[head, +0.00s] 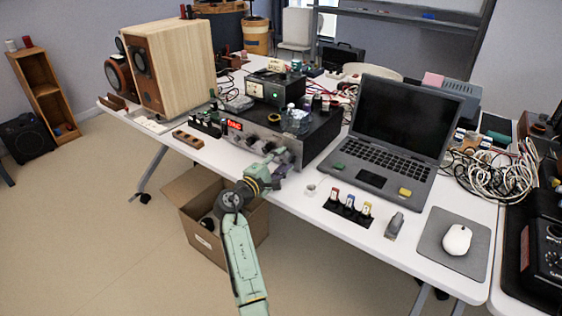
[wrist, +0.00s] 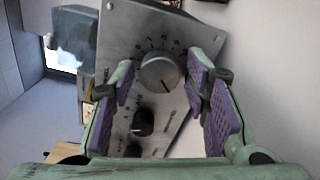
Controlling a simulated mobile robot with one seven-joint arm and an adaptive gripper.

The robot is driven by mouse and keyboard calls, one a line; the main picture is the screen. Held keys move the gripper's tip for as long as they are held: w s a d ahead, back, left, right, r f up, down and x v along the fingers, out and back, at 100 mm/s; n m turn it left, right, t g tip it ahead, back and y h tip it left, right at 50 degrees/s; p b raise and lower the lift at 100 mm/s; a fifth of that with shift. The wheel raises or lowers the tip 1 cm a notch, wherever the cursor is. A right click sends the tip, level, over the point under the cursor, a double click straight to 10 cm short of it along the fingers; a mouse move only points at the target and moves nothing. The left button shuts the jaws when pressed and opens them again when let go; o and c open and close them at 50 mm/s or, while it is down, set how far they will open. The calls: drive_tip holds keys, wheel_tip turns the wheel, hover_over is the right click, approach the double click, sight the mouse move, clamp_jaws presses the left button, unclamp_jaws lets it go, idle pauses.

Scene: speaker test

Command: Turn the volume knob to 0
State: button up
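The silver round volume knob (wrist: 161,71) is on the grey front panel (wrist: 118,30) of the amplifier in the wrist view. Numbers are printed in an arc around it, too small to read surely. My gripper (wrist: 162,88) is open, with one purple-padded finger on each side of the knob and a gap to it on both sides. In the head view, my gripper (head: 276,163) is at the right part of the front of the black amplifier (head: 318,137). The knob is hidden there behind my gripper.
A smaller dark knob (wrist: 143,122) sits below on the panel in the wrist view. In the head view, a laptop (head: 408,118) stands to the right, and a wooden speaker (head: 172,68) to the left. An open cardboard box (head: 190,196) is on the floor below.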

drive_tip(key=shift+o, duration=0.6)
drive_tip(key=shift+s+a, duration=0.1)
drive_tip(key=shift+a, duration=0.05)
drive_tip(key=v, duration=1.1)
drive_tip(key=shift+s+a, duration=0.15)
drive_tip(key=shift+s, duration=0.2)
drive_tip(key=shift+a, duration=0.1)
